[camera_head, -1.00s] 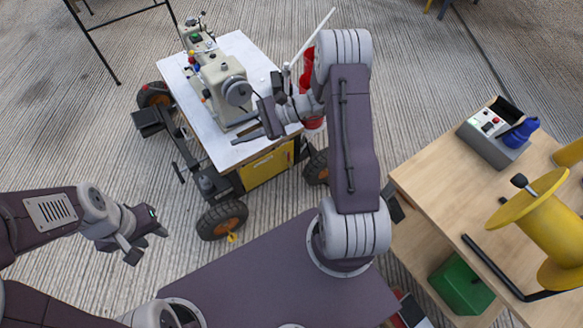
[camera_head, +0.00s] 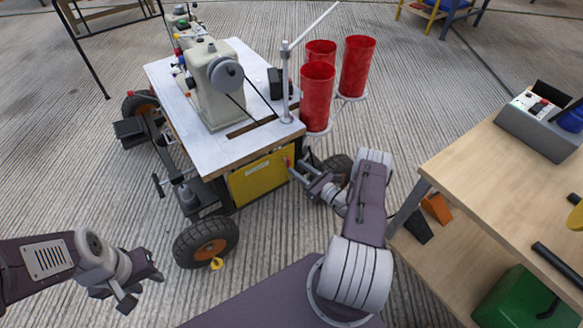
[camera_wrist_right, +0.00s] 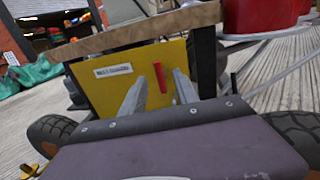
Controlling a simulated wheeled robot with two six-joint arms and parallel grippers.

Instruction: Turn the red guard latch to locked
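The red guard latch (camera_wrist_right: 161,77) is a small upright bar on the yellow guard panel (camera_wrist_right: 110,82) in the right wrist view. It shows as a small red spot (camera_head: 287,162) at the right end of the yellow panel (camera_head: 258,182) in the head view. My right gripper (camera_wrist_right: 159,77) is open, its two fingers pointing at the panel with the latch between them in the picture. A gap shows on both sides of the latch. In the head view the right gripper (camera_head: 296,170) is close to the panel. My left gripper (camera_head: 143,285) is open and empty, away at lower left.
The panel sits below the white cart top (camera_head: 222,141), which carries a sewing machine (camera_head: 212,95). Red cylinders (camera_head: 317,97) stand behind the cart's right corner. A wheel (camera_head: 206,243) is at its front. A wooden workbench (camera_head: 480,170) is at right.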

